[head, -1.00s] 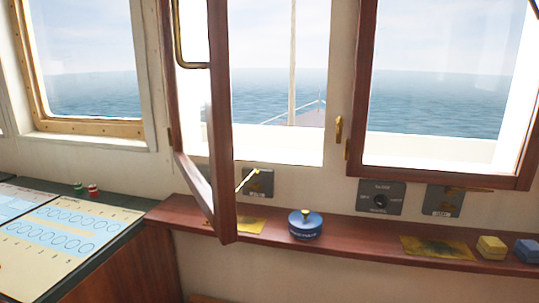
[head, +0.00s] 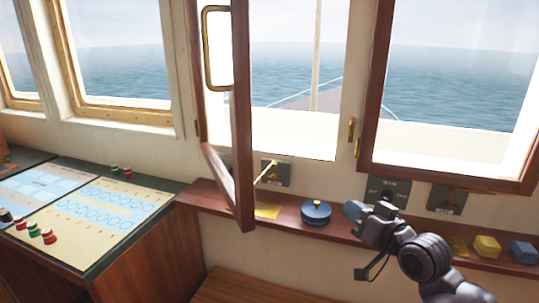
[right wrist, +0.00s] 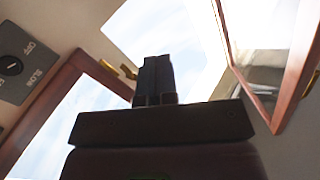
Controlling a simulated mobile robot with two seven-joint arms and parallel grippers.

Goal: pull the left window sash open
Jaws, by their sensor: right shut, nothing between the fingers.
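The left window sash (head: 242,120) has a red-brown wooden frame and stands swung inward, nearly edge-on in the head view. A brass handle (head: 207,48) is on it. In the right wrist view a wooden-framed sash (right wrist: 262,85) hangs at the right, likely the same one. My right gripper (head: 391,197) is in front of the ledge, right of the sash and apart from it. Its fingers (right wrist: 153,78) are shut with nothing between them and point up at the window opening. My left gripper is not in view.
The right sash (head: 368,90) lies across its window. A wooden ledge (head: 285,219) carries a round blue object (head: 317,212), a yellow block (head: 487,246) and a blue block (head: 523,252). A console (head: 95,210) with red and green knobs stands at the left.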

